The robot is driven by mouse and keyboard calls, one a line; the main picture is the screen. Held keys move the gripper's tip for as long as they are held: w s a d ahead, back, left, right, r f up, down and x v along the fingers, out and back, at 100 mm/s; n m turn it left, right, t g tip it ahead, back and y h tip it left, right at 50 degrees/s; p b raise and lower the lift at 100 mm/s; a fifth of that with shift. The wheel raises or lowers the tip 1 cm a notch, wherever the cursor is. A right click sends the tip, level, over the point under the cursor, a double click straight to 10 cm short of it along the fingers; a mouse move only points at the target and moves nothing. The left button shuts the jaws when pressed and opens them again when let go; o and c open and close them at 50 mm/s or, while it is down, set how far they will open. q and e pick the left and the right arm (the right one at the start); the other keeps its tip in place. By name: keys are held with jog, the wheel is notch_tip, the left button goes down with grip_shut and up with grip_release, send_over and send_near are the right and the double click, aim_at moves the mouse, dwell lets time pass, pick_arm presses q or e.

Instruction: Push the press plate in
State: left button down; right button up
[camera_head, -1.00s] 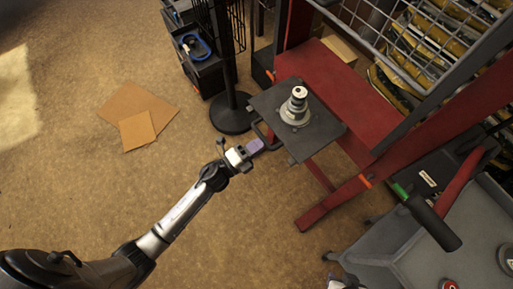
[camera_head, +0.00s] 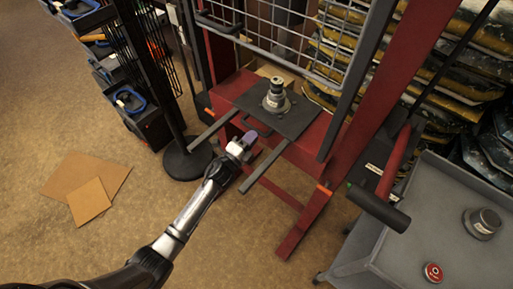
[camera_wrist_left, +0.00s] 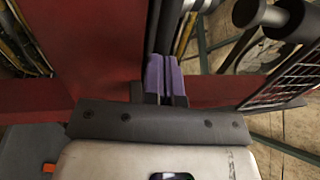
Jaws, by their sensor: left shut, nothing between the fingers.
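The press plate (camera_head: 300,122) is a dark square plate on the red press frame, with a stepped metal part (camera_head: 276,97) standing upright on it. It sits back between the posts, and two dark rails (camera_head: 265,170) stick out in front of it. A dark handle (camera_head: 262,129) is on its near edge. My left gripper (camera_head: 249,140) is shut and empty, its purple fingertips just in front of the handle; I cannot tell if they touch. In the left wrist view the purple fingers (camera_wrist_left: 165,78) are together in front of the red frame. My right gripper is not in view.
A wire-mesh guard (camera_head: 290,40) hangs above the plate. A black round-based stand (camera_head: 188,160) is to the left. A grey cart (camera_head: 440,215) with a red button (camera_head: 433,272) and a black-gripped lever (camera_head: 378,208) are to the right. Cardboard sheets (camera_head: 88,187) lie on open floor.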

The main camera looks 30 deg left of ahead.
pick_arm(q)
jog(key=shift+w+f, duration=0.1)
jog(key=shift+w, duration=0.25)
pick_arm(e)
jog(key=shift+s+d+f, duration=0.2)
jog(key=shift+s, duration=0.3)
pick_arm(q)
jog(key=shift+s, duration=0.1)
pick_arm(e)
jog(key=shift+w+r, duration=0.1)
pick_arm(q)
jog(key=p+v, duration=0.1)
jog(key=v, duration=1.3)
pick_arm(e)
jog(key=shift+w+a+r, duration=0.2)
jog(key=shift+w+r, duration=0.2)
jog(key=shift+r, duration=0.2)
